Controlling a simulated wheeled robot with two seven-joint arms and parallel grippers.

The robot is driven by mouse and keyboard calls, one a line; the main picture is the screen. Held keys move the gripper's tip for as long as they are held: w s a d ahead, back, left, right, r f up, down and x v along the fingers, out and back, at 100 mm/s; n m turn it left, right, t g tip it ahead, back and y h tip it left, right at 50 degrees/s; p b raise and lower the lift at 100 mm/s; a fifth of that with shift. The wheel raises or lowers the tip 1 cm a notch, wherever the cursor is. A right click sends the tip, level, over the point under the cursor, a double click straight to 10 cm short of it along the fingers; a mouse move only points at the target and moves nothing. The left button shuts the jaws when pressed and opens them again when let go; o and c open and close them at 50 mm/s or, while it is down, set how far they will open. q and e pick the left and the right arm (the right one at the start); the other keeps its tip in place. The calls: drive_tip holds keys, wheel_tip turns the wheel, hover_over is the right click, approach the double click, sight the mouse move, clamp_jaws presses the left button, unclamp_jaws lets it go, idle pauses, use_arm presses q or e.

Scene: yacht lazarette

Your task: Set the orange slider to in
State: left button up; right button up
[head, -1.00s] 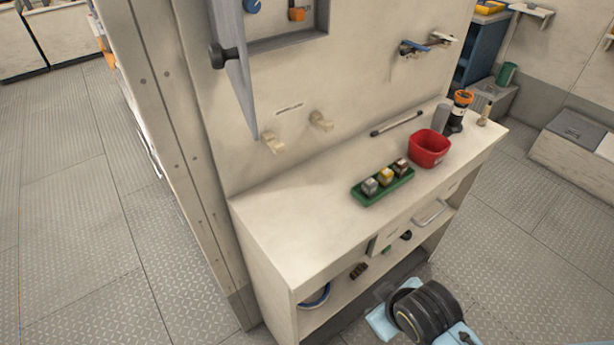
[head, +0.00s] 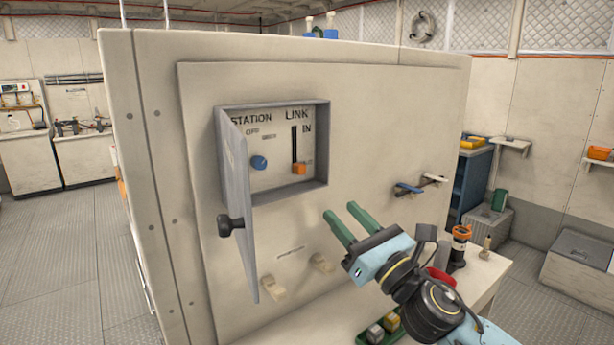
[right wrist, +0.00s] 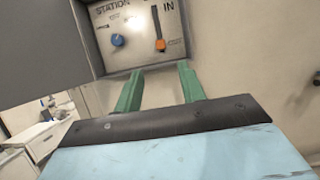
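The orange slider (head: 299,169) sits at the bottom of a dark vertical slot under the word LINK, inside a grey recessed box (head: 325,150) on the wall panel. The label IN is beside the slot's upper part. In the right wrist view the orange slider (right wrist: 160,45) shows beyond my fingertips. My right gripper (head: 340,212) has two green fingers held apart with nothing between them. It is below and right of the box, apart from the slider. It also shows in the right wrist view (right wrist: 158,70). My left gripper is not in view.
The box's grey door (head: 236,170) stands open on the left, with a black knob (head: 229,226). A blue knob (head: 259,162) is left of the slider. Pale switches (head: 272,288) and a blue-handled valve (head: 408,188) are on the panel. The counter below holds a green tray (head: 372,338).

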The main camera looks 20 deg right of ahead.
sight(303, 170)
drive_tip(key=p+x, duration=0.2)
drive_tip(key=x, duration=1.1)
drive_tip(key=shift+f, duration=0.15)
clamp_jaws()
